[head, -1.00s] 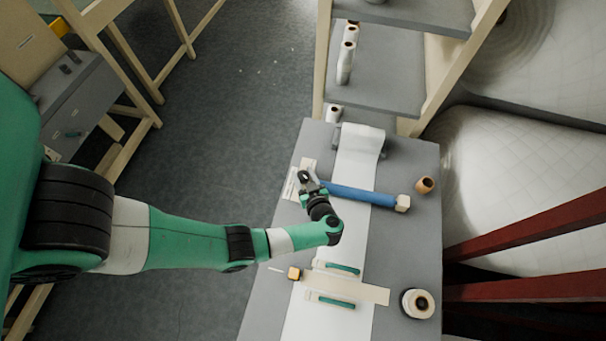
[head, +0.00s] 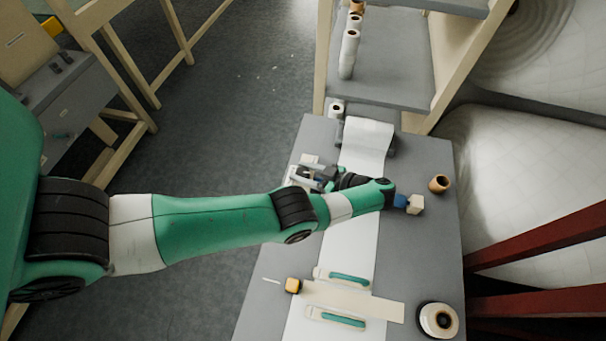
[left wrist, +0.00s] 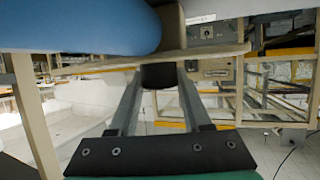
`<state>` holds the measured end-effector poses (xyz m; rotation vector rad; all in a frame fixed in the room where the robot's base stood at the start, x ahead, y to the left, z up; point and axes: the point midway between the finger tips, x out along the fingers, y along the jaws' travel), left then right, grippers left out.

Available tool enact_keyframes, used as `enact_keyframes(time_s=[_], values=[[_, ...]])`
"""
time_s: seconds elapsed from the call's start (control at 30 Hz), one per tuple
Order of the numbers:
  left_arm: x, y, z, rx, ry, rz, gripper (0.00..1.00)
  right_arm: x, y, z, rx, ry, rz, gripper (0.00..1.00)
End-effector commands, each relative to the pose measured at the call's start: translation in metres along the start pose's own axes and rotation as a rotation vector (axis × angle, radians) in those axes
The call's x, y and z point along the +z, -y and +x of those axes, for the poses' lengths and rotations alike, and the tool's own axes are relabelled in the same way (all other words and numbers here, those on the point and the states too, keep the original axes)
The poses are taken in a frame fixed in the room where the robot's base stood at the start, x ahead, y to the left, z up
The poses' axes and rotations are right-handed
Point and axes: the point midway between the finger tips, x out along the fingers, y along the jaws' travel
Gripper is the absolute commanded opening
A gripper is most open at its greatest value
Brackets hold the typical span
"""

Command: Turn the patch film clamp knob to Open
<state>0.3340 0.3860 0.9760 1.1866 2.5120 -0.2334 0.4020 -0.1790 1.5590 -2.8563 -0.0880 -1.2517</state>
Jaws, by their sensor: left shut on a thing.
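My left gripper (head: 318,178) is at the left end of the patch film clamp, beside the white sheet. In the left wrist view its two fingers (left wrist: 160,82) are closed around a small dark knob (left wrist: 159,75), which I take to be the clamp knob. In the head view the knob is hidden by my gripper, and its pointer or Open mark cannot be read. The blue clamp bar (head: 400,201) is mostly covered by my arm. It looms large and blue in the left wrist view (left wrist: 80,25). My right gripper is not in view.
A white film roll (head: 366,131) stands at the bench's far end. A shelf rises behind.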

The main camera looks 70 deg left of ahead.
Motion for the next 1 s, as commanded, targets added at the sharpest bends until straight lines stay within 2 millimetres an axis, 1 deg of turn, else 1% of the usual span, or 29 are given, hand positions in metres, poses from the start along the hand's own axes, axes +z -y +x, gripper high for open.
enact_keyframes(time_s=[0.5,0.53,0.67,0.7,1.0], values=[[0.0022,-0.0001,0.0012,-0.017,0.005,-0.004,0.0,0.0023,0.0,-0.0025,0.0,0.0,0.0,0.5],[0.0022,-0.0001,0.0013,-0.016,0.005,-0.004,0.52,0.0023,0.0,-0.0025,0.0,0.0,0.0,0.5],[0.0018,0.0,0.0011,-0.017,0.004,-0.005,0.75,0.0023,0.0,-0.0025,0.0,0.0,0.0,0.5],[0.0017,0.0,0.001,-0.017,0.004,-0.005,0.79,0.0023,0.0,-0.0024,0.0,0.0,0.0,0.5],[-0.0006,-0.0001,0.0,-0.018,0.003,-0.006,0.79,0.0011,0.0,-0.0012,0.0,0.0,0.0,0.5]])
